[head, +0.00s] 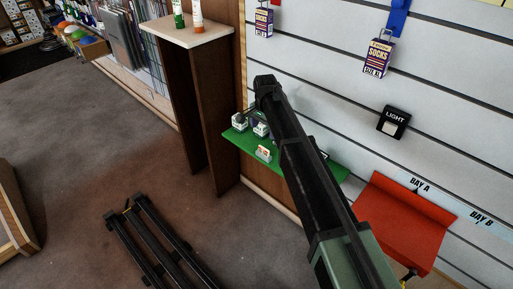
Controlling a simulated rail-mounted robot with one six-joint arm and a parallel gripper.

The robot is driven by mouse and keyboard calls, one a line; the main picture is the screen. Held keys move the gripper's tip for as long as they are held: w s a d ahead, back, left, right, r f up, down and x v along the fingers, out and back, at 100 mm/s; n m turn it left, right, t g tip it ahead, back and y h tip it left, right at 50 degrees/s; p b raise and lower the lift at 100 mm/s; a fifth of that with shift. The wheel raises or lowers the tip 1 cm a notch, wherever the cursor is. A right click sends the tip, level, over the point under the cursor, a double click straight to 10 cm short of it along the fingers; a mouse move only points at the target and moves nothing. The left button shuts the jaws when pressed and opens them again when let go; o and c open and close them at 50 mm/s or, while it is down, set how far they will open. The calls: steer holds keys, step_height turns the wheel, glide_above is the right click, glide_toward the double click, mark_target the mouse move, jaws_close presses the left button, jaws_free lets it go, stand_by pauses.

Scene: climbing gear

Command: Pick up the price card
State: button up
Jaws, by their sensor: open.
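A small white card with red marking, which looks like the price card (264,153), stands at the front edge of the green shelf (238,139) in the head view. My arm reaches in from the lower right and crosses over the shelf. My gripper (252,115) shows only as small dark parts beside the arm's far end, above the shelf's left part. The arm hides most of it, and the fingertips are too small to make out clearly. It appears apart from the card, with nothing visible in it.
Small white boxes (239,122) stand behind the card on the shelf. A wooden stand (205,100) with tubes on top rises to the left.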

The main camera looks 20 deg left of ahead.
mark_target(264, 148)
step_height(264, 148, down, 11)
steer(key=b, duration=1.1)
steer(key=shift+f, duration=0.2)
steer(key=shift+r, duration=0.25)
steer(key=c, duration=1)
step_height(264, 148, up, 20)
steer(key=p, duration=2)
